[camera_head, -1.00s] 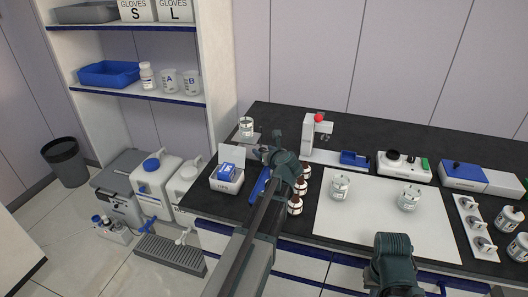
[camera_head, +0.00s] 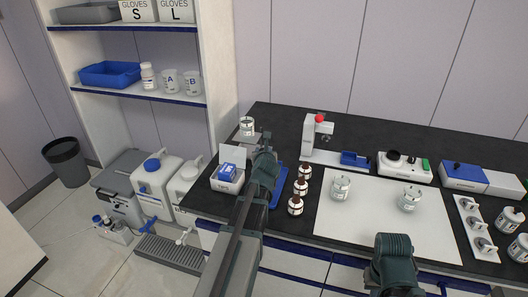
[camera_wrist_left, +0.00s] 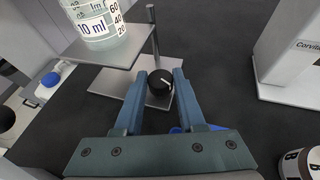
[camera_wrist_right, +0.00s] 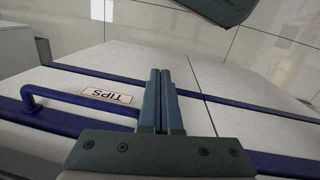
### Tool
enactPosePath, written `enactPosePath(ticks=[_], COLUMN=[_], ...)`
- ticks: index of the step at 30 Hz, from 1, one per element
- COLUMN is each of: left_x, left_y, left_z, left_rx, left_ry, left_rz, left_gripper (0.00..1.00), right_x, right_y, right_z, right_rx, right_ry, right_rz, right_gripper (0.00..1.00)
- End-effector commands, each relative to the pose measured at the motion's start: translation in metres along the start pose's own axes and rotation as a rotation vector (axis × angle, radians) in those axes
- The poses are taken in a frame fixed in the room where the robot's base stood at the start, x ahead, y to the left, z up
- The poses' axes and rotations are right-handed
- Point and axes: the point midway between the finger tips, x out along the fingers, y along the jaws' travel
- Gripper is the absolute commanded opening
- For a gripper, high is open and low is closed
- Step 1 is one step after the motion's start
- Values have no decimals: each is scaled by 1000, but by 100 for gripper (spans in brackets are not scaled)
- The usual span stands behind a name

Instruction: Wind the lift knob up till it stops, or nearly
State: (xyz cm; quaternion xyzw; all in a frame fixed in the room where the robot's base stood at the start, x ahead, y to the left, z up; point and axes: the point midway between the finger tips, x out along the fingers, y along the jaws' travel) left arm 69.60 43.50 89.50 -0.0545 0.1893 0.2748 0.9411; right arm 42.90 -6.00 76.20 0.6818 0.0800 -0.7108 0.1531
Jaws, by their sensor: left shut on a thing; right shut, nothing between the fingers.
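The lift stand has a raised grey plate (camera_wrist_left: 112,53), a thin upright rod (camera_wrist_left: 153,30) and a base plate on the dark bench. A round black lift knob (camera_wrist_left: 160,83) with a white mark shows in the left wrist view, between the fingertips. My left gripper (camera_wrist_left: 161,80) is shut on the knob; it also shows in the head view (camera_head: 263,148). A glass beaker (camera_head: 247,126) with a printed scale stands upright on the plate. My right gripper (camera_wrist_right: 162,75) is shut and empty, above the bench's drawer fronts.
Brown bottles (camera_head: 301,187) stand to the right of my left arm. A TIPS box (camera_head: 227,180) is to its left. A white device with a red top (camera_head: 319,118) stands behind. A white mat (camera_head: 375,215) carries two jars.

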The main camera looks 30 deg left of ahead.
Motion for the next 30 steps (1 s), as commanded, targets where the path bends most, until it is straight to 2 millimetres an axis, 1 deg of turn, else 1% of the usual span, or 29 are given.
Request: enactPosePath(ticks=[1,6,19,20,21,23,24,25,30], left_x=[-1,-2,-2,-2,-2,-2,-1,-1,-1], left_y=[2,2,2,2,2,2,2,2,2], left_z=[-3,-3,-1,-1,-1,-1,-1,-1,0], left_rx=[2,22,30,30,30,31,31,31,31], left_ry=[8,5,-1,-1,-1,-1,-2,-2,-4], left_rz=[-14,-62,-80,-80,-79,-79,-79,-79,-79], left_gripper=[0,0,0,41,48,59,66,69,69], right_x=[1,1,1,1,1,1,1,1,0], right_y=[0,0,0,0,0,0,0,0,0], right_z=[0,0,0,0,0,0,0,0,0], right_rx=[0,0,0,0,0,0,0,0,0], right_ry=[0,0,0,0,0,0,0,0,0], right_rz=[0,0,0,0,0,0,0,0,0], right_gripper=[0,0,0,0,0,0,0,0,0])
